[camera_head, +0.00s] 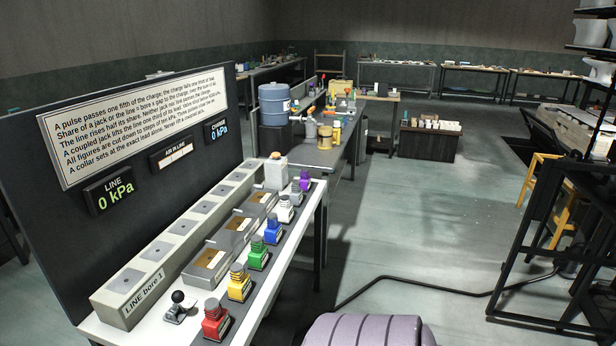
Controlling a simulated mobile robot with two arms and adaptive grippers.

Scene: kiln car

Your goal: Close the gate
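I cannot tell for sure which thing is the gate; nothing in view is labelled so. A small lever with a black ball knob (177,297) stands at the near end of the white bench (150,328). Behind it is a long grey block (172,255) marked "LINE bore 1" with a row of square plates on top. In front of that block are grey blocks with brown tops (212,259). A row of coloured jacks runs along the bench edge, from a red one (215,320) to a purple one (305,180). Neither gripper is in view.
A dark panel (140,210) behind the bench bears a text sign and displays reading 0 kPa. A second bench holds a blue drum (275,103). A black metal frame (545,240) and yellow stand (540,185) are at right. A black pipe (430,287) crosses the floor; the middle floor is clear.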

